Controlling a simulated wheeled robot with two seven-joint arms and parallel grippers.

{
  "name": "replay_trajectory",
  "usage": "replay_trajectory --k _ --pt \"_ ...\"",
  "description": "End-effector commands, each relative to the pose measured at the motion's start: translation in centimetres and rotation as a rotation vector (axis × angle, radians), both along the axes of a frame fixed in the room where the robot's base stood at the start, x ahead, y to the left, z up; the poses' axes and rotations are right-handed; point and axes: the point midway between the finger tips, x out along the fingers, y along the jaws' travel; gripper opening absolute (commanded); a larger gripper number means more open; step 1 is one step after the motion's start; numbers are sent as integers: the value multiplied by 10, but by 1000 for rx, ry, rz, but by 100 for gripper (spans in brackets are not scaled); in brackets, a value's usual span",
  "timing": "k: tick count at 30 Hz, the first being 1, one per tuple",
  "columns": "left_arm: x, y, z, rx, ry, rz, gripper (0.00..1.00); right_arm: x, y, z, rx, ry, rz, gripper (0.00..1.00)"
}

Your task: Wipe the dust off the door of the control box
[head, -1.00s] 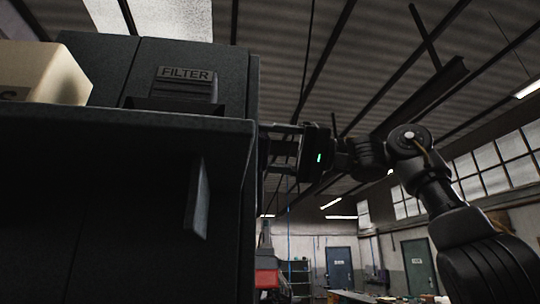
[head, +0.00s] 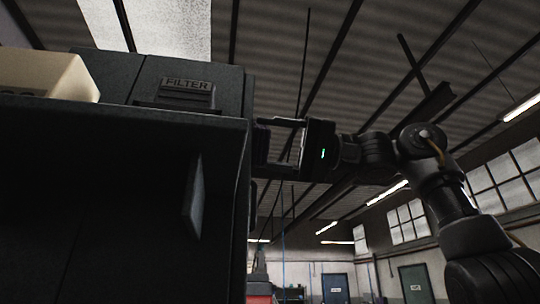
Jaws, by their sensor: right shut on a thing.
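My right gripper (head: 262,147) reaches in from the right at the right side edge of a tall dark machine (head: 120,190). Its two fingers stand apart, with a gap showing between them near the palm. A small dark thing sits between the fingertips, close against the machine's edge; its shape and kind are unclear. I cannot tell whether it touches the machine. No control box door and no dust can be made out in this view. My left gripper is not in view.
A cream box (head: 50,77) sits on the machine's ledge at upper left, beside a panel with a FILTER plate (head: 187,84). A thin grey flap or handle (head: 194,195) juts from the dark front. Open hall lies to the right, with far doors (head: 336,288) and windows.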

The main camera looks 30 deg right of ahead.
Motion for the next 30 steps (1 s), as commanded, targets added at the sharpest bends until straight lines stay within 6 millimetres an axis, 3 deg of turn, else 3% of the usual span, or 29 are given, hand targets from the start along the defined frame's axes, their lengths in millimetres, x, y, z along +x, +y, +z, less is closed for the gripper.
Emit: replay_trajectory --k 10,23,30 --pt "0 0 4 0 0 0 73 1 0 2 -1 1 2 41" --pt "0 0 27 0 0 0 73 34 -9 3 0 3 0 41" --pt "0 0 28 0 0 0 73 38 -10 1 -1 0 0 41"
